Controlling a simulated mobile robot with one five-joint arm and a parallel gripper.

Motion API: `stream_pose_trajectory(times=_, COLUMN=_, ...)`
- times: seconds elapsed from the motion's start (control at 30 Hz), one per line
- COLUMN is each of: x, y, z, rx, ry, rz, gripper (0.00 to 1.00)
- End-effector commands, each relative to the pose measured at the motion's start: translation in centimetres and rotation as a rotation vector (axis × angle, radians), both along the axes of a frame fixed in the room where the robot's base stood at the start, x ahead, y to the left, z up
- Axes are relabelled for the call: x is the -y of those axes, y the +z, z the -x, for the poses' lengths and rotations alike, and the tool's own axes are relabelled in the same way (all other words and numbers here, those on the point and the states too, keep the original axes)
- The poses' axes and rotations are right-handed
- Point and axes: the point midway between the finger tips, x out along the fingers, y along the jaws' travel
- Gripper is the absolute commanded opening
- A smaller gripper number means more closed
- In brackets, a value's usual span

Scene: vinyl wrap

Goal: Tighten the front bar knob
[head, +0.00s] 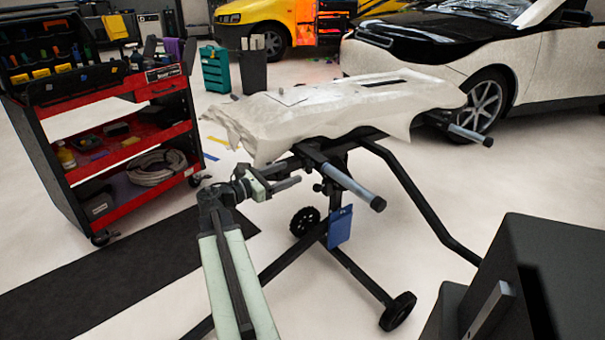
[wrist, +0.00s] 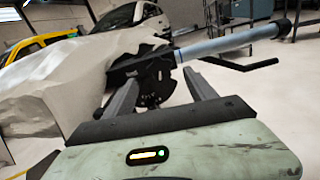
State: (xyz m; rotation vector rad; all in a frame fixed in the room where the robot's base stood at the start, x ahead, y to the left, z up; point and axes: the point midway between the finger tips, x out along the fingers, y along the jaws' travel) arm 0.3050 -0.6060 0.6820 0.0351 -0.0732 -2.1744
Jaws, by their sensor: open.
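The front bar is a grey tube that sticks out of the stand in the head view (head: 348,185) and crosses the upper right of the wrist view (wrist: 225,42). A dark, lobed knob (wrist: 152,84) sits below the bar's black clamp in the wrist view. My gripper (wrist: 160,80) is open, with one finger on each side of the knob's outline. I cannot tell whether the fingers touch it. In the head view my gripper (head: 288,176) is beside the stand, left of the bar, and the knob cannot be made out clearly.
A white-wrapped panel (head: 330,105) lies on the black wheeled stand (head: 415,205). A second bar (head: 470,135) sticks out farther right. A red tool cart (head: 125,150) stands at left. A dark box-like object (head: 550,270) fills the lower right.

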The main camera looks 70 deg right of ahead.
Motion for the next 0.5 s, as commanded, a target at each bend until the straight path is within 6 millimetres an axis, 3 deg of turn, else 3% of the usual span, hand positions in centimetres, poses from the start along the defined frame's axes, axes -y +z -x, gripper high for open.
stream_pose_trajectory(times=0.23, x=3.9, y=0.0, z=2.7, rx=0.002, ry=-0.004, rz=0.000, gripper=0.65)
stream_pose_trajectory(times=0.5, x=5.2, y=-0.1, z=3.7, rx=0.003, ry=-0.002, rz=-0.001, gripper=0.65)
